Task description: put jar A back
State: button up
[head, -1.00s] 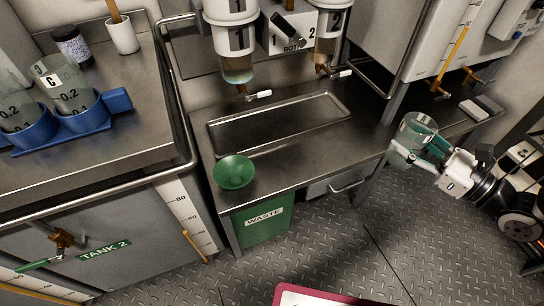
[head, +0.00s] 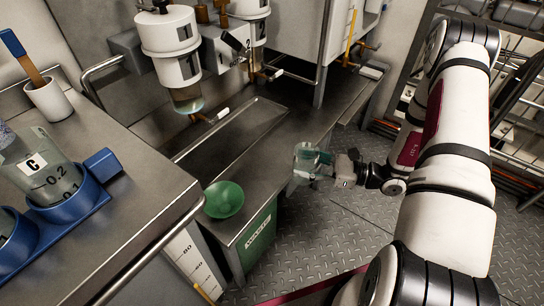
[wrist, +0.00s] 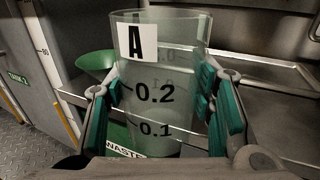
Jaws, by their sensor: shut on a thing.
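Jar A (wrist: 160,75) is a clear, greyish measuring jar with a white label A and marks 0.2 and 0.1. My gripper (wrist: 162,108) is shut on it, with green finger pads on both sides, and the jar is about upright in the wrist view. In the head view my gripper (head: 325,166) holds the jar (head: 306,158) at the front edge of the steel bench, beside the waste bin. Jar C (head: 45,170) stands in a blue holder (head: 80,202) on the left counter. Another blue ring of the holder is cut off at the left edge.
A green funnel (head: 224,199) sits at the bench front above the green waste bin (head: 258,240). Tanks marked 1 (head: 168,45) hang over a long tray (head: 232,140). A steel rail (head: 150,250) edges the left counter, which holds a white cup (head: 48,98) with a brush.

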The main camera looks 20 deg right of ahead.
jog(key=w+a+b, duration=0.1)
jog(key=w, duration=0.2)
jog(key=w+a+b, duration=0.1)
jog(key=w+a, duration=0.1)
jog(key=w, duration=0.2)
jog(key=w+a+f+b, duration=0.1)
jog(key=w+a, duration=0.1)
jog(key=w, duration=0.2)
jog(key=shift+w+a, duration=0.1)
jog(key=shift+w, duration=0.15)
jog(key=shift+w+a+f+b, duration=0.1)
jog(key=shift+w+f+b, duration=0.1)
jog(key=shift+f+b, duration=1.35)
jog(key=shift+f+p, duration=0.3)
jog(key=shift+f, duration=0.15)
jog(key=o, duration=1.6)
